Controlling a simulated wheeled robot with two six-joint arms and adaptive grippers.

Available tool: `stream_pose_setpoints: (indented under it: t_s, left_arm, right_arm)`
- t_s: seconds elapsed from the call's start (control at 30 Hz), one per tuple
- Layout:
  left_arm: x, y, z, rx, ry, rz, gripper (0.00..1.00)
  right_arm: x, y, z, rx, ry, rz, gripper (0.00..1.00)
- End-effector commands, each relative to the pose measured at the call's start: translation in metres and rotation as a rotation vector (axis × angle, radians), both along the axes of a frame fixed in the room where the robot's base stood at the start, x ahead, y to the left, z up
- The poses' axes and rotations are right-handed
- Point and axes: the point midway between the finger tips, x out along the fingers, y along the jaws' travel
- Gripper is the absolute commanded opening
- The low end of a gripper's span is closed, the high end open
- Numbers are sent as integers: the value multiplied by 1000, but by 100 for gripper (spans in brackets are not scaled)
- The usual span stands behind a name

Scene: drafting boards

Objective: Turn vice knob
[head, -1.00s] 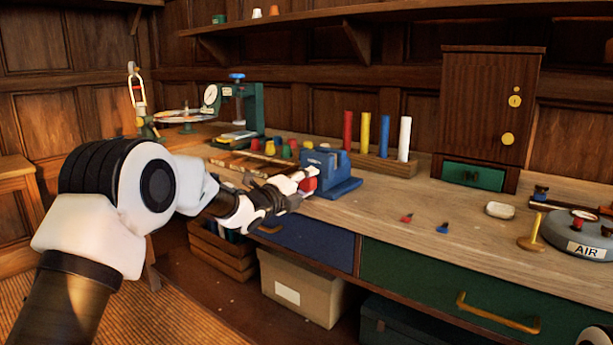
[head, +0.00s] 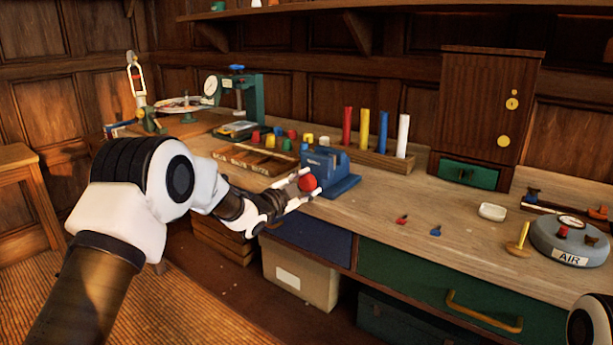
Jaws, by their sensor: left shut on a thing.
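The blue vice (head: 326,165) stands at the front edge of the wooden workbench in the head view. Its round red knob (head: 308,183) faces me on its front side. My left gripper (head: 303,186) comes in from the left and is shut on the red knob, with pale fingertips on either side of it. Most of the knob's front shows between the fingers; the screw behind it is hidden. My right gripper is out of view; only a part of my right arm shows at the lower right corner.
Behind the vice stands a rack (head: 372,158) of coloured cylinders. Left of it lies a divided wooden tray (head: 256,160) near several coloured pegs. Bench between is mostly clear.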

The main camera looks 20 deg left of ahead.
Motion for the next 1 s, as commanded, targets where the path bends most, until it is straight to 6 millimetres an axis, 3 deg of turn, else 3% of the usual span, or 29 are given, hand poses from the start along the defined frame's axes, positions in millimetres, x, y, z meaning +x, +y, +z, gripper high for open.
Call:
stream_pose_setpoints:
  t_s: [0.3,1.0]
  left_arm:
    - [0,0,3,-280,103,2,13]
    - [0,-1,2,-904,329,1,13]
  right_arm:
    - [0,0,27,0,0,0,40]
    - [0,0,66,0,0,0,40]
